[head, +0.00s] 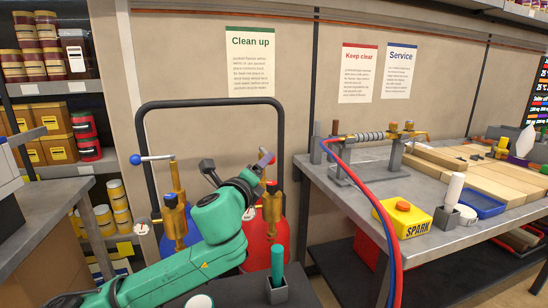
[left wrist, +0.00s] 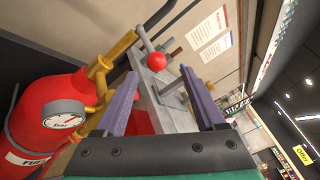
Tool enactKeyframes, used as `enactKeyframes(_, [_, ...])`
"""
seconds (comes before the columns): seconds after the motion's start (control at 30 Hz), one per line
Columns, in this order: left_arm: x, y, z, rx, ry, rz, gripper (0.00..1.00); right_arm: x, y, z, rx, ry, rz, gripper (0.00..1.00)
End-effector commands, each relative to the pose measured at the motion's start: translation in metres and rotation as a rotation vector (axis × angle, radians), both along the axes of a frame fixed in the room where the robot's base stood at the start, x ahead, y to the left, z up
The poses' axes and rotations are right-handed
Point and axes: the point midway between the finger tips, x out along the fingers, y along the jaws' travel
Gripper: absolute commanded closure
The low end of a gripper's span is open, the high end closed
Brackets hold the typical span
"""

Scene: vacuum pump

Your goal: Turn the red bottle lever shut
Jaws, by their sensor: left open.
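The red bottle (head: 258,238) stands behind my green left arm in the head view, and it fills the left side of the left wrist view (left wrist: 45,100). Its brass valve (left wrist: 100,70) carries a lever ending in a red ball (left wrist: 158,62). My left gripper (head: 266,157) is at the top of the red bottle and hides most of the lever in the head view. In the left wrist view the purple fingers of the gripper (left wrist: 160,76) are open. The red ball shows between the fingertips, seemingly a little beyond them; contact cannot be told. My right gripper is out of view.
A blue bottle (head: 177,230) with a blue-ball lever (head: 136,160) stands left of the red one. A black frame (head: 210,102) arches behind both. Red and blue hoses (head: 385,220) hang at right before a metal workbench (head: 335,190). A gauge (left wrist: 62,114) juts from the red bottle's valve.

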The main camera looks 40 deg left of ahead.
Motion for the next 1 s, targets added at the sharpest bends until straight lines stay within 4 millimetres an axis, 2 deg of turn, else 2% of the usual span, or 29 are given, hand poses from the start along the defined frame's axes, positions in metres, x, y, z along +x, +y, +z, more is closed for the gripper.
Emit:
enactKeyframes(0.07, [0.020,0.010,0.004,0.009,0.000,0.006,0.29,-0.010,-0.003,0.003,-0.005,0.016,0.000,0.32])
enactKeyframes(0.17, [0.042,0.019,0.005,0.008,-0.002,0.008,0.29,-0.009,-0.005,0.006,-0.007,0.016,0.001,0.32])
enactKeyframes(0.37, [0.066,0.029,0.005,-0.005,-0.004,0.006,0.29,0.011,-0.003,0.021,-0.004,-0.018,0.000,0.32])
enactKeyframes(0.5, [0.083,0.037,0.004,-0.009,-0.003,0.009,0.29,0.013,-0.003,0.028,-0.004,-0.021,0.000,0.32])
enactKeyframes(0.67, [0.095,0.039,0.001,-0.005,0.001,0.004,0.29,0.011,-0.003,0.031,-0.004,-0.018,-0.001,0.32])
enactKeyframes(0.9, [0.096,0.039,0.000,-0.003,0.002,0.003,0.29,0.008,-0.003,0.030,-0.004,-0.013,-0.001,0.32])
enactKeyframes(0.97, [0.096,0.039,0.000,-0.003,0.002,0.003,0.48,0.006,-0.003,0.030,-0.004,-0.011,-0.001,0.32])
enactKeyframes(1.0, [0.096,0.039,0.000,-0.003,0.002,0.003,0.63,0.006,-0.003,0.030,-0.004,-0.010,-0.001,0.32])
